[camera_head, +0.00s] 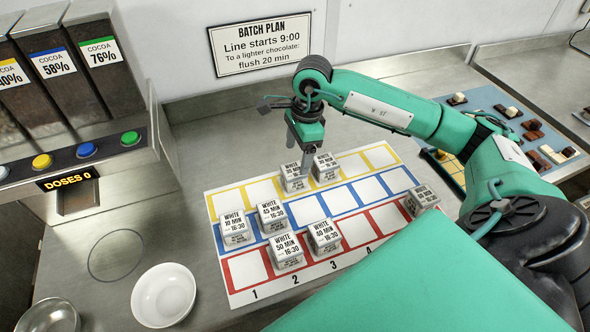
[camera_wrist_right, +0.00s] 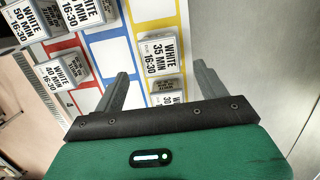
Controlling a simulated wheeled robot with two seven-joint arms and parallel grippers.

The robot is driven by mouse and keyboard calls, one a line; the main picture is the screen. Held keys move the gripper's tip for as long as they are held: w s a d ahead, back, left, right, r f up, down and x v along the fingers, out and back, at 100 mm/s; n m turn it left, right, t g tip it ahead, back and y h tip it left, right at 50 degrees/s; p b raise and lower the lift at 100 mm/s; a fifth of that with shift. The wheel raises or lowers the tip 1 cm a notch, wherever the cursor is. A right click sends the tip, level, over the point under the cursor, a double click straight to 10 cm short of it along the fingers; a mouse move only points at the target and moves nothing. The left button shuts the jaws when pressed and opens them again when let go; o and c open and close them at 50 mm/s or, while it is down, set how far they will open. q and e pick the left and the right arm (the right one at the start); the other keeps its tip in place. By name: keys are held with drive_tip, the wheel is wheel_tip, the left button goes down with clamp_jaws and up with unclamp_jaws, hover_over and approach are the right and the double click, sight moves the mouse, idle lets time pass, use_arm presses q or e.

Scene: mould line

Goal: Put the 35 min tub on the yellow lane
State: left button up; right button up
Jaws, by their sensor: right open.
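The 35 min tub (camera_wrist_right: 158,55), a small block with a white label, stands on the yellow lane (camera_wrist_right: 152,8) in the right wrist view. In the head view it is the left one (camera_head: 292,180) of two tubs there, its label partly hidden by my gripper. My right gripper (camera_head: 303,172) is open above it. In the right wrist view the two fingers (camera_wrist_right: 162,70) are spread to either side of the tub; I cannot tell whether they touch it. The 30 min tub (camera_head: 326,168) stands close on its right. My left gripper is not in view.
The blue lane (camera_head: 341,200) holds two tubs at its left, and the red lane (camera_head: 386,217) holds two near its middle. Another tub (camera_head: 424,196) stands at the mat's right edge. A white bowl (camera_head: 163,295) and dispenser (camera_head: 92,158) are left.

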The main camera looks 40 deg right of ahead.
drive_tip(key=shift+d+r+b, duration=0.2)
drive_tip(key=shift+r, duration=0.95)
drive_tip(key=shift+d+r+b, duration=0.15)
drive_tip(key=shift+r, duration=0.95)
